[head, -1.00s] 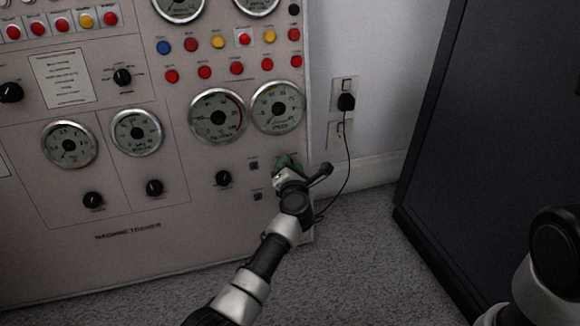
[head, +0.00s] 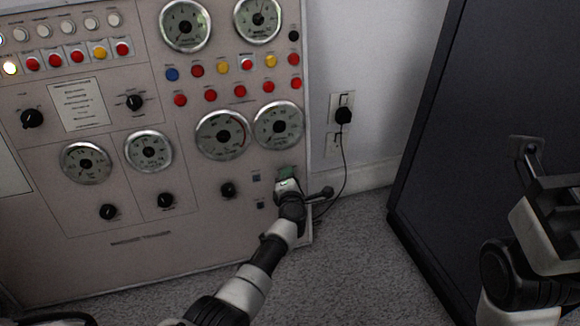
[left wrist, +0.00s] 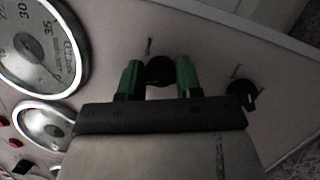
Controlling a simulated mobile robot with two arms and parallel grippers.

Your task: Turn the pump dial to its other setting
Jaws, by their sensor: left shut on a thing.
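A black dial (left wrist: 160,70) on the beige machine panel (head: 140,265) sits between the green fingertips of my left gripper (left wrist: 159,80) in the left wrist view. The gripper is shut on it; the dial's label is too small to read. In the head view my left gripper (head: 287,174) is at the lower right of the panel, below the right large gauge, and hides the dial. Another black knob (left wrist: 242,95) shows beside it in the left wrist view. My right gripper (head: 527,160) is at the right edge, partly cut off, away from the panel.
Several round gauges (head: 222,135), coloured buttons (head: 211,96) and black knobs (head: 228,190) cover the panel. A plug with a cord (head: 343,115) is in the wall outlet right of it. A dark cabinet (head: 440,130) stands at the right. Grey carpet (head: 345,260) is clear between.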

